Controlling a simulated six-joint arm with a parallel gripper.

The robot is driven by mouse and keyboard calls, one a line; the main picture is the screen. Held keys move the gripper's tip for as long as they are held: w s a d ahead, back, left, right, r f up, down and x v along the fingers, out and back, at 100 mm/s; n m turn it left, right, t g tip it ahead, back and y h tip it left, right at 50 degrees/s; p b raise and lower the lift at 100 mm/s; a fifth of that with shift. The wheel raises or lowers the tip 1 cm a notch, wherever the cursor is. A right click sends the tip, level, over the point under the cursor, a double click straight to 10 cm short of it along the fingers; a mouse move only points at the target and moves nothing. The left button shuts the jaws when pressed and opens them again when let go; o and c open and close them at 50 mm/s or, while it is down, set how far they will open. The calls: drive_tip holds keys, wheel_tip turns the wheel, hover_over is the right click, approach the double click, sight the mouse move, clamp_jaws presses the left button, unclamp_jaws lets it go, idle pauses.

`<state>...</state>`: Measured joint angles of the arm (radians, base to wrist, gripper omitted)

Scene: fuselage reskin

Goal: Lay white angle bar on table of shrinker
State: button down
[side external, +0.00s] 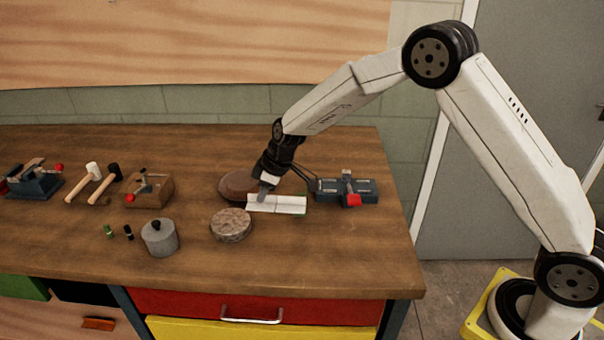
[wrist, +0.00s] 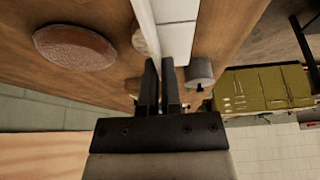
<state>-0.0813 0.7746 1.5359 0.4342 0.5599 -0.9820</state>
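The white angle bar (side external: 278,204) is held roughly level over the right half of the bench, its right end close to a blue machine with a red knob (side external: 347,191). A similar blue machine (side external: 36,184) stands at the far left; I cannot tell which one is the shrinker. My gripper (side external: 266,190) is at the bar's left end. In the wrist view my gripper (wrist: 161,65) has its fingers close together at the near end of the bar (wrist: 175,38), apparently on its flange. The exact contact and the gap below the bar are hard to see.
A dark brown disc (side external: 238,186) lies behind the bar and a mottled round block (side external: 231,225) in front. A grey lidded pot (side external: 160,238), two mallets (side external: 92,184) and a wooden block tool (side external: 149,190) stand left. The bench's front right (side external: 350,262) is clear.

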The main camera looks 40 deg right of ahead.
drive_tip(key=w+d, duration=0.1)
drive_tip(key=d, duration=1.3)
hover_over(331, 183)
drive_tip(key=s, duration=0.1)
drive_tip(key=shift+d+n, duration=0.4)
drive_tip(key=shift+d, duration=0.05)
drive_tip(key=shift+s+f, duration=0.1)
drive_tip(key=shift+f, duration=2.7)
drive_tip(key=shift+f, duration=0.7)
drive_tip(key=c, duration=0.7)
unclamp_jaws()
drive_tip(key=shift+c, duration=0.2)
